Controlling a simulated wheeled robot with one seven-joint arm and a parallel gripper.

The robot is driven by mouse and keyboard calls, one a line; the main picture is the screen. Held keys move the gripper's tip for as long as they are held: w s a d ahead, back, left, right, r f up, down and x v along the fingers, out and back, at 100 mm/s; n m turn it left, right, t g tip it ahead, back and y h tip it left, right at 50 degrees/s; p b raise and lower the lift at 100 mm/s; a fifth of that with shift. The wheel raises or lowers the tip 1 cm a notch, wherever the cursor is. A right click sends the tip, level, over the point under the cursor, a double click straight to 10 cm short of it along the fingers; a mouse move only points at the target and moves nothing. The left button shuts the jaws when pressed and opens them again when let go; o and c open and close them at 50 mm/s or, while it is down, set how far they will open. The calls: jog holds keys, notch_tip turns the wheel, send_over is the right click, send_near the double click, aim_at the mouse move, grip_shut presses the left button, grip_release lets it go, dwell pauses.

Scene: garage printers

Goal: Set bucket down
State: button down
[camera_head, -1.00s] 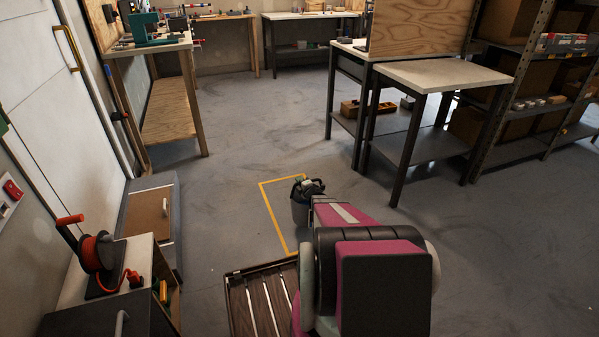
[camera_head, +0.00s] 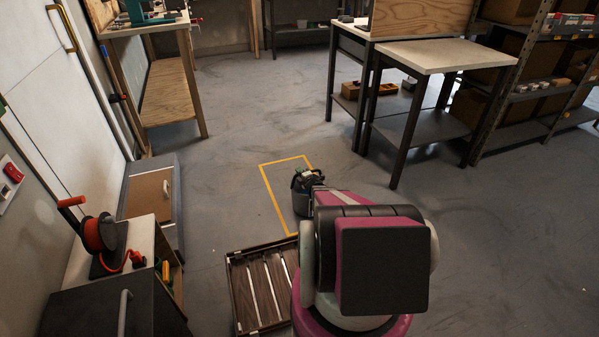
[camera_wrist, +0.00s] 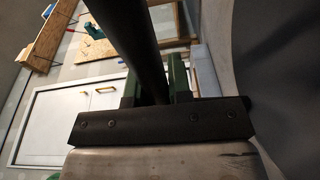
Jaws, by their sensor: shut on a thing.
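The dark bucket (camera_head: 301,203) shows in the head view just beyond my arm, partly hidden by it. It appears upright, over the right side of a yellow outlined rectangle (camera_head: 272,200) on the floor. I cannot tell whether its base touches the floor. My gripper (camera_head: 308,180) is at the bucket's top. In the wrist view my gripper (camera_wrist: 158,92) is shut around a dark bar (camera_wrist: 138,45), which looks like the bucket's handle. A large dark curved surface (camera_wrist: 285,70) fills the right side there, likely the bucket's wall.
A slatted wooden crate or pallet (camera_head: 247,290) lies left of my arm. A low cabinet with a red reel (camera_head: 98,233) stands at the left. A light-topped table (camera_head: 445,56) and shelving (camera_head: 520,95) stand at the right. Floor beyond the yellow outline is clear.

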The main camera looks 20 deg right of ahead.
jog(key=shift+f, duration=0.4)
dwell(0.8)
jog(key=c, duration=1)
grip_release()
jog(key=shift+c, duration=0.2)
jog(key=shift+o, duration=0.4)
jog(key=shift+f, duration=0.15)
jog(key=shift+s, duration=0.2)
jog(key=shift+v, duration=0.85)
jog(key=shift+v, duration=0.95)
jog(key=shift+s+d, duration=0.1)
jog(key=shift+s, duration=0.05)
